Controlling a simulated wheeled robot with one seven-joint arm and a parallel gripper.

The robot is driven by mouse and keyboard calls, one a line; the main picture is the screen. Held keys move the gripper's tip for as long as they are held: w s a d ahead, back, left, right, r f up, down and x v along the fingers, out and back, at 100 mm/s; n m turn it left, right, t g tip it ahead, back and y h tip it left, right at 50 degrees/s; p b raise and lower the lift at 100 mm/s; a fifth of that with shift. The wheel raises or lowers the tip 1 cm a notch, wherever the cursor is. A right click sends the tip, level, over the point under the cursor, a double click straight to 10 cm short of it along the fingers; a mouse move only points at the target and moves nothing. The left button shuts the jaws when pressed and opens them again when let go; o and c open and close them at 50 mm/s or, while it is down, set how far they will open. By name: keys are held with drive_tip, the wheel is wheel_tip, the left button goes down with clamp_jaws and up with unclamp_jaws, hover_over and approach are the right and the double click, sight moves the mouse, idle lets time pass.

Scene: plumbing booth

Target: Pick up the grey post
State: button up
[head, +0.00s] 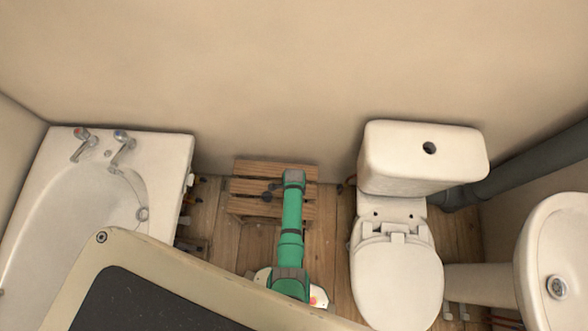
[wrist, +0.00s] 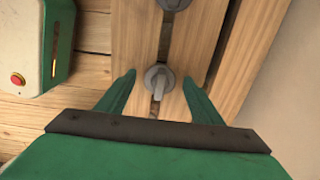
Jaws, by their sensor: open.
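A small grey post (wrist: 159,80) with a round top and a narrow tab stands on a slatted wooden stool (head: 246,184). In the wrist view it shows between the tips of my two green fingers. My gripper (wrist: 158,80) is open, with a gap on both sides of the post. I cannot tell how far above it the fingertips are. A second, similar grey piece (wrist: 174,4) is cut off at the top edge of the wrist view. In the head view two small dark shapes (head: 267,196) lie on the stool left of my green arm; my fingers are hidden there.
The stool stands against the beige wall, between a white bathtub (head: 165,148) on the left and a toilet (head: 398,278) on the right. A washbasin (head: 560,240) is at the far right. Some wooden floor (head: 337,235) is clear beside the toilet.

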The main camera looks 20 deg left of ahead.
drive_tip(key=c, duration=1.2)
drive_tip(key=shift+r, duration=0.15)
drive_tip(key=shift+r, duration=0.45)
wheel_tip(320, 180, up, 2)
drive_tip(key=s+d+r, duration=0.1)
drive_tip(key=s+r, duration=0.2)
drive_tip(key=s, duration=0.1)
drive_tip(key=s+d+r, duration=0.2)
drive_tip(key=s+r, duration=0.1)
drive_tip(key=s, duration=0.1)
drive_tip(key=s+d+r, duration=0.1)
drive_tip(key=s+r, duration=0.3)
drive_tip(key=s, duration=0.1)
drive_tip(key=shift+s+d, duration=0.1)
drive_tip(key=shift+d, duration=0.25)
